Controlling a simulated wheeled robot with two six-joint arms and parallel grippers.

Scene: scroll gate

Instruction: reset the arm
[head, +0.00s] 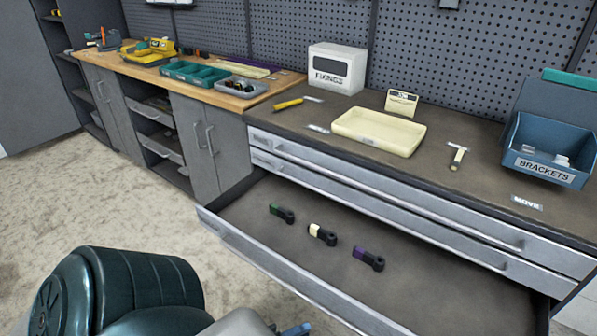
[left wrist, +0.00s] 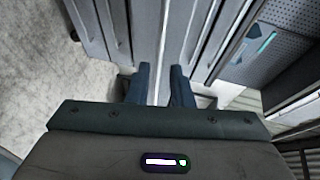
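My left arm fills the lower left of the head view, and part of my left gripper (head: 292,329) shows at the bottom edge, low in front of the open drawer (head: 420,285). In the left wrist view, the two dark fingers of my left gripper (left wrist: 160,85) stand apart with an empty gap between them. Grey cabinet fronts show beyond the fingertips. My right gripper is in neither view.
The open drawer holds a green-marked (head: 282,213), a cream-marked (head: 323,235) and a purple-marked black piece (head: 369,258). Above are a cream tray (head: 379,131), a FIXINGS box (head: 337,68) and a blue BRACKETS bin (head: 545,165). Open floor (head: 110,215) lies left.

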